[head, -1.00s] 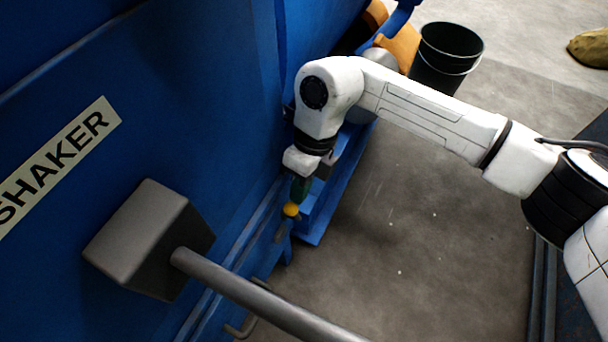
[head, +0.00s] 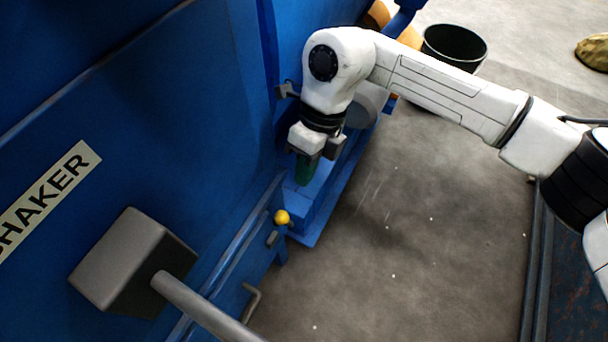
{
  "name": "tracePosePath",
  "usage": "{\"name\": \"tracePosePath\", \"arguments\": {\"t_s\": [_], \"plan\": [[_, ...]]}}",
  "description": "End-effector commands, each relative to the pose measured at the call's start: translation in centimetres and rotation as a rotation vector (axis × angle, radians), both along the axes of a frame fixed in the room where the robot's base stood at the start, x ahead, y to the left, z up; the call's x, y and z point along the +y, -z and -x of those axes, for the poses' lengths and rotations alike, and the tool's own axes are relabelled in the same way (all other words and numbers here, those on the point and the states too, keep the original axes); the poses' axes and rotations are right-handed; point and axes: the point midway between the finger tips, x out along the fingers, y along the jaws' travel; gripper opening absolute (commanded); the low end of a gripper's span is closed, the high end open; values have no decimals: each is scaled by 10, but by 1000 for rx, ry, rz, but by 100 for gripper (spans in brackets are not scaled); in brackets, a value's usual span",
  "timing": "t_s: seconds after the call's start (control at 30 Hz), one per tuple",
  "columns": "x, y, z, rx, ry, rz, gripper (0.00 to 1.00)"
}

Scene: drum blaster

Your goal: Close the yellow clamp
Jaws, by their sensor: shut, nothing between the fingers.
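A small yellow ball-shaped knob (head: 282,217) shows at the lower edge of the blue machine; I take it as part of the yellow clamp. The rest of the clamp is hard to make out. My gripper (head: 304,172), with green fingertips, points down above and slightly right of the knob in the head view. It is shut and empty, apart from the knob, over the blue ledge.
The blue machine (head: 150,110) with a SHAKER label (head: 48,200) fills the left. A grey box (head: 130,262) with a thick rod (head: 205,308) juts out at the lower left. A black bucket (head: 452,46) stands at the back.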

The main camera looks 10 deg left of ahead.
Motion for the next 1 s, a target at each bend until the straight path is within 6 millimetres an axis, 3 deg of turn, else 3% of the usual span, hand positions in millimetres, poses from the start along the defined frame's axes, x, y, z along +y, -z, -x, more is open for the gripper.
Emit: {"name": "tracePosePath", "arguments": {"t_s": [0.1, 0.3, 0.83, 1.0], "plan": [[-1, -25, -1, -2, -1, 1, 0], [-3, -51, -1, -1, -2, 0, 0], [-3, -60, -1, 0, 1, -3, 0], [11, -76, -11, -15, 70, -112, 0]]}}
